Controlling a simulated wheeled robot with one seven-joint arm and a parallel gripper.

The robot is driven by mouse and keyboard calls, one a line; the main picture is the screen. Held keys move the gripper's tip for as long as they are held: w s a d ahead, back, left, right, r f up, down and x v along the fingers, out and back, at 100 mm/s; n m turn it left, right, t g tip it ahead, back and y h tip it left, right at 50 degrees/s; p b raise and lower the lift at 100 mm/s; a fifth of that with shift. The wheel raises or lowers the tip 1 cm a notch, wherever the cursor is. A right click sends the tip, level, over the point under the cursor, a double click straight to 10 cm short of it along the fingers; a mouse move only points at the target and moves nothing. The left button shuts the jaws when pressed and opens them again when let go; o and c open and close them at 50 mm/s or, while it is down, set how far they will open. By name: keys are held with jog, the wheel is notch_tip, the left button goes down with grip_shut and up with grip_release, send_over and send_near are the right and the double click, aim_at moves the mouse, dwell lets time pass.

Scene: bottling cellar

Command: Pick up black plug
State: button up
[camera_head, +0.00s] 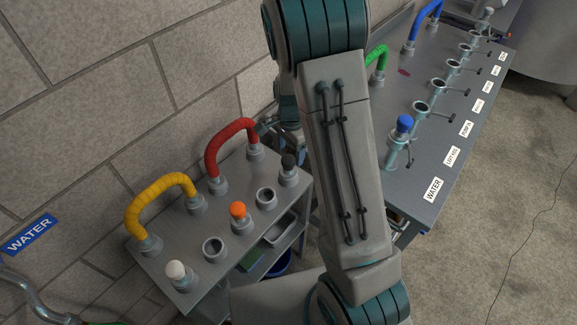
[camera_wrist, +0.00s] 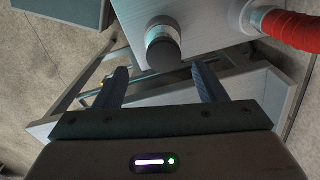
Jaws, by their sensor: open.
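The black plug (camera_head: 288,161) stands upright in a grey holder at the right end of the small grey cart (camera_head: 225,262), close to the red hose. In the wrist view the black plug (camera_wrist: 164,55) shows just ahead of my gripper (camera_wrist: 158,78), near the cart's edge, roughly centred between the two fingers. The fingers are apart and nothing is between them. In the head view my arm crosses the middle and my gripper is mostly hidden behind it, near the plug.
The cart also holds a white plug (camera_head: 176,270), an orange plug (camera_head: 238,210), empty holders, a yellow hose (camera_head: 160,190) and a red hose (camera_head: 230,133). A long bench (camera_head: 420,180) with a blue plug (camera_head: 404,123) stands right. A block wall (camera_head: 110,90) is behind.

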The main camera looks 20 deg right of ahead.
aim_at(288, 165)
jog(key=shift+w+a+f+p, duration=0.15)
jog(key=shift+f+p, duration=0.15)
jog(key=shift+f, duration=1.65)
jog(key=shift+a+f+p, duration=0.15)
jog(key=shift+f+p, duration=0.15)
jog(key=shift+f, duration=1.65)
jog(key=c, duration=0.8)
